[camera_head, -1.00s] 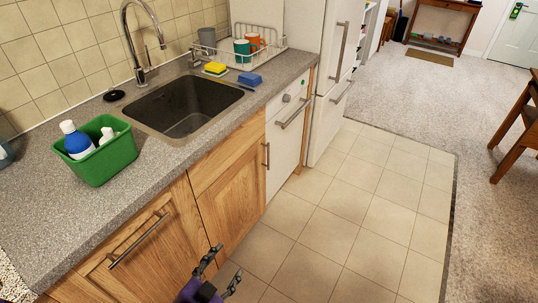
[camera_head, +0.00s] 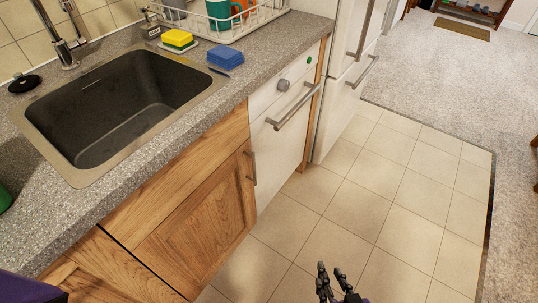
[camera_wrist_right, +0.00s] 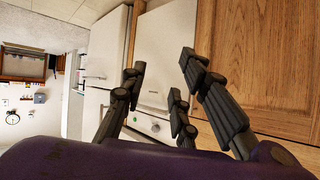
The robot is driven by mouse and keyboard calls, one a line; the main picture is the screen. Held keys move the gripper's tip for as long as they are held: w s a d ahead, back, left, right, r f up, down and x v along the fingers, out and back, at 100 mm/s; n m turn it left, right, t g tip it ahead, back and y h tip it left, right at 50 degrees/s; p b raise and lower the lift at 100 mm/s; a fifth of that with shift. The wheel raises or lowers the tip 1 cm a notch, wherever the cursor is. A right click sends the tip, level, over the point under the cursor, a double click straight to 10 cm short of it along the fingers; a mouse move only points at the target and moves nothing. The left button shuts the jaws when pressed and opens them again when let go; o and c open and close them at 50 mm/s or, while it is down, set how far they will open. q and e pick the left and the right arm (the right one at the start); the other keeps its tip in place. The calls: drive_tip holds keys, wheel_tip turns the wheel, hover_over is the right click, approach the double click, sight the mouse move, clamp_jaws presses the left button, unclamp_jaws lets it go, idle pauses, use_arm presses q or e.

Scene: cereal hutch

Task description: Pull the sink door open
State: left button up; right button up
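The sink door (camera_head: 190,232) is a wooden panel in the cabinet under the dark sink (camera_head: 115,105). It looks closed, and its slim vertical metal handle (camera_head: 252,168) is at its right edge. My right gripper (camera_head: 331,270) is at the bottom of the head view, over the floor tiles, right of the door and apart from the handle. In the right wrist view, the right gripper (camera_wrist_right: 163,75) has its fingers spread with nothing between them. Wood panelling (camera_wrist_right: 260,50) fills the right of that view; I cannot make out the handle there. My left gripper is not in view.
A white appliance front (camera_head: 285,128) with a knob and bar handle is right of the door. The white fridge (camera_head: 350,80) stands beyond it. A sponge (camera_head: 178,40), blue cloth (camera_head: 225,57) and dish rack (camera_head: 255,18) are on the counter (camera_head: 205,110). The tiled floor (camera_head: 375,200) is clear.

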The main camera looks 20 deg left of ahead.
drive_tip(key=w+a+n+y+b, duration=0.3)
drive_tip(key=w+a+y+b, duration=0.2)
drive_tip(key=w+a+b, duration=0.6)
drive_tip(key=r+n+g+y+b, duration=0.2)
drive_tip(key=n+y+b, duration=0.35)
drive_tip(key=b, duration=0.55)
hover_over(255, 180)
drive_tip(key=shift+w+a, duration=0.1)
drive_tip(key=shift+w, duration=0.2)
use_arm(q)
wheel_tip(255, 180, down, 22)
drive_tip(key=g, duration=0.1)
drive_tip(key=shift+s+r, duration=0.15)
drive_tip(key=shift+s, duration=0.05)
use_arm(e)
drive_tip(key=shift+c, duration=1)
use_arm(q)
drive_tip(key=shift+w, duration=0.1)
use_arm(e)
clamp_jaws()
